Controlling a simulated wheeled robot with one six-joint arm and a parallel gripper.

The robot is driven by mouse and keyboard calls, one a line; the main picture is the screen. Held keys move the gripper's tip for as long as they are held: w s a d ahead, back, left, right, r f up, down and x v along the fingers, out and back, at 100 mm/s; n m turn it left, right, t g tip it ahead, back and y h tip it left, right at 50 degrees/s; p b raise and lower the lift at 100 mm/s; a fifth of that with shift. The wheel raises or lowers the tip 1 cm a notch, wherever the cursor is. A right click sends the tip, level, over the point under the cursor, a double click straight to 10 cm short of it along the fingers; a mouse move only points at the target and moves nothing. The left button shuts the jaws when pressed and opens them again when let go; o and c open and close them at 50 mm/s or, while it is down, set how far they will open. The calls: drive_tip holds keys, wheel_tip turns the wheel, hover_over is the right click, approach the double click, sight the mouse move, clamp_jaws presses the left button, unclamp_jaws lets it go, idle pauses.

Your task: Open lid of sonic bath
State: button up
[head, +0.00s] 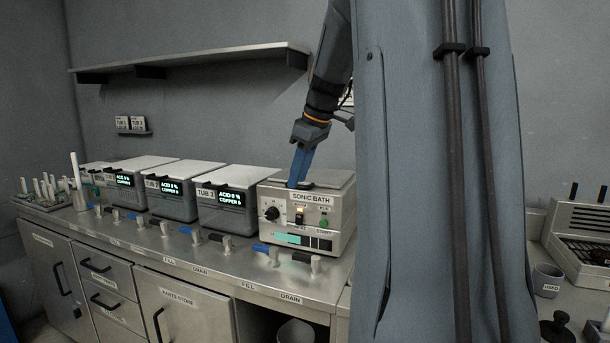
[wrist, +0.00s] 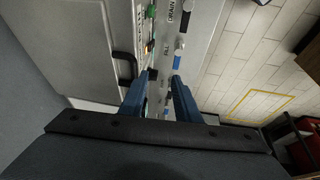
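The sonic bath (head: 308,222) is a metal box with a labelled front panel, at the right end of the row on the counter. Its grey lid (head: 330,180) lies flat and shut on top. The lid also shows in the wrist view (wrist: 75,45), with a black handle (wrist: 125,62) along its front edge. My gripper (head: 297,183) points down at the front left of the lid and hides part of that edge. In the wrist view my gripper (wrist: 159,80) has its two blue fingers apart, beside the handle's near end. Nothing is visibly held; whether a finger touches is unclear.
Several lidded tubs (head: 230,198) stand left of the bath. Taps with blue and black levers (head: 265,249) line the counter's front edge. A wall shelf (head: 190,62) hangs above. A cup (head: 546,281) stands at the right. The floor (wrist: 245,60) is clear in front of the counter.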

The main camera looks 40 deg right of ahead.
sight(304, 187)
drive_tip(key=d+r+n+t, duration=0.1)
drive_tip(key=d+r, duration=0.3)
drive_tip(key=d, duration=0.1)
drive_tip(key=p+x, duration=0.1)
drive_tip(key=x, duration=0.6)
drive_tip(key=shift+w+a+f, duration=0.1)
drive_tip(key=shift+a+f, duration=0.05)
drive_tip(key=shift+c, duration=0.5)
clamp_jaws()
